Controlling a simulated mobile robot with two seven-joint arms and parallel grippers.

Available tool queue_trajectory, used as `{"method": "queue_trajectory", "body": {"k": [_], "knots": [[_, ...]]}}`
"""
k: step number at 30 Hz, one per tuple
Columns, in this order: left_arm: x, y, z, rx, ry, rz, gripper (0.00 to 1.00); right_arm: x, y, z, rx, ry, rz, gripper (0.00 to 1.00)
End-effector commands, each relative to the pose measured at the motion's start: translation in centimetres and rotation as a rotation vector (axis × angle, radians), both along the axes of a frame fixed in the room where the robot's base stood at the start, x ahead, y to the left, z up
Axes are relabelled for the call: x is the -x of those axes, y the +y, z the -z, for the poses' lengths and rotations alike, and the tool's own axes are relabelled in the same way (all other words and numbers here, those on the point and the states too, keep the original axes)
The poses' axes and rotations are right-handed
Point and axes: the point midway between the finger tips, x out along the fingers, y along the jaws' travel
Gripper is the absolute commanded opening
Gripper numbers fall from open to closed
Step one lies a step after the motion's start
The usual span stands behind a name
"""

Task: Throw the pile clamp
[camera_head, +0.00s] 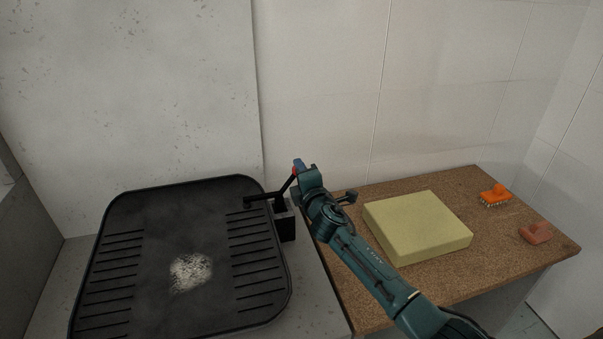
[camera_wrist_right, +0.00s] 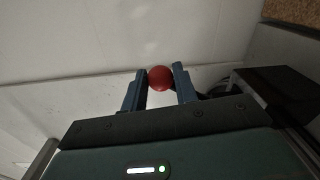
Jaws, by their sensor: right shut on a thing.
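The pile clamp (camera_head: 284,218) is a black block with a lever at the right edge of the black ribbed tray (camera_head: 187,187). A dark bar (camera_head: 262,197) reaches from it over the tray's rim. The lever slants up to a red ball knob (camera_head: 294,170), which also shows in the right wrist view (camera_wrist_right: 159,78). My right gripper (camera_head: 299,168) is shut on the red knob, which sits between its two fingers in the right wrist view (camera_wrist_right: 159,84). The head view partly hides the knob behind the gripper. My left gripper is not in view.
A whitish patch (camera_head: 190,272) lies on the tray. On the brown cork-like worktop (camera_head: 357,300) are a yellow-green foam block (camera_head: 415,225), an orange brush (camera_head: 495,194) and a pinkish-orange piece (camera_head: 535,233). Walls stand close behind and to the right.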

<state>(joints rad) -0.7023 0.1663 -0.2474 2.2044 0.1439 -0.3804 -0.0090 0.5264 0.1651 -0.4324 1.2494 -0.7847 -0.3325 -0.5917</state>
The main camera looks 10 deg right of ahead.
Motion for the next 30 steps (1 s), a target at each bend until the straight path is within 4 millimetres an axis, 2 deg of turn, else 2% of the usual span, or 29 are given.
{"method": "queue_trajectory", "body": {"k": [1,2,9,20,23,30], "knots": [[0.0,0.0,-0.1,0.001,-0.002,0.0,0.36,0.0,0.0,0.1,-0.006,0.003,0.001,0.0],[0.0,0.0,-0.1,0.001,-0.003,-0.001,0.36,0.0,0.0,0.2,-0.006,0.003,0.001,0.3],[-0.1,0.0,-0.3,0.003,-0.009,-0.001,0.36,0.0,0.0,0.2,-0.003,0.005,0.002,0.5],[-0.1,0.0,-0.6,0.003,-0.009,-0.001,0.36,0.7,-0.1,0.2,-0.001,0.005,0.002,0.5],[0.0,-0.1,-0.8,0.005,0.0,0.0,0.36,2.0,-0.2,0.1,-0.001,0.006,0.002,0.5],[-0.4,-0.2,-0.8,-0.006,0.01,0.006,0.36,7.1,-0.4,0.0,-0.002,0.006,0.0,0.5]]}}
